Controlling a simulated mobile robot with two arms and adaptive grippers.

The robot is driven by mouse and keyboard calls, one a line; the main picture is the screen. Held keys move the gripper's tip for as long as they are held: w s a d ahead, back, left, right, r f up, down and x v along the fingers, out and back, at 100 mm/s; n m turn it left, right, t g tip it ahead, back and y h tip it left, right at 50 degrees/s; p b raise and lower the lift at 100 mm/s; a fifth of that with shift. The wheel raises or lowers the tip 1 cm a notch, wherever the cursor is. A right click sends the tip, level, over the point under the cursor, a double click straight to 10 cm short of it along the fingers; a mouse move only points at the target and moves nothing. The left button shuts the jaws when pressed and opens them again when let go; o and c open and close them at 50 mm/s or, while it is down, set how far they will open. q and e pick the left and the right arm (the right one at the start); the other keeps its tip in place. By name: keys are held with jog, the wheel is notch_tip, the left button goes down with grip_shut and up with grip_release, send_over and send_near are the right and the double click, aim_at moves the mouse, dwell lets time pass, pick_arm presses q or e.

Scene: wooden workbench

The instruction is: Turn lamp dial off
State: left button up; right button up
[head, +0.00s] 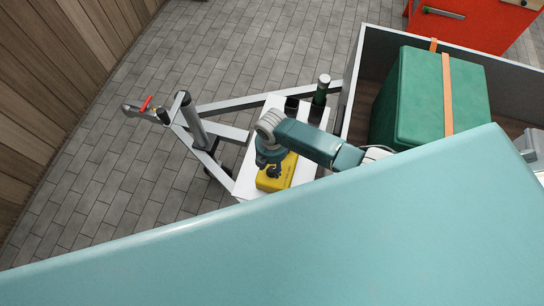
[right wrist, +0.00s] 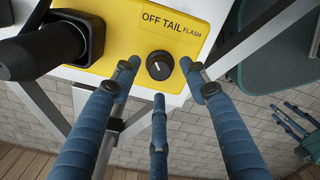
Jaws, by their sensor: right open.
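The lamp dial (right wrist: 159,65) is a small round black knob on a yellow panel, below the printed words OFF, TAIL and FLASH. I cannot tell which word it points to. In the head view the yellow lamp box (head: 283,178) sits on a white plate on the trailer's frame. My right gripper (head: 271,165) is over this box and hides part of it. In the right wrist view its three blue fingers (right wrist: 158,85) are open, with tips spread around and below the dial, holding nothing. Small blue finger-like parts at the right edge look like my left gripper (right wrist: 296,122); their opening is unclear.
A black cylindrical part (right wrist: 45,50) stands close left of the dial. Grey frame bars (head: 240,104) surround the white plate (head: 248,172). A trailer bed (head: 355,85) with a strapped green box (head: 415,100) lies to the right. Grey paving (head: 90,170) is free at left.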

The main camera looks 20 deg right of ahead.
aim_at(272, 169)
notch_tip(272, 169, up, 10)
dwell(0.3)
dwell(0.5)
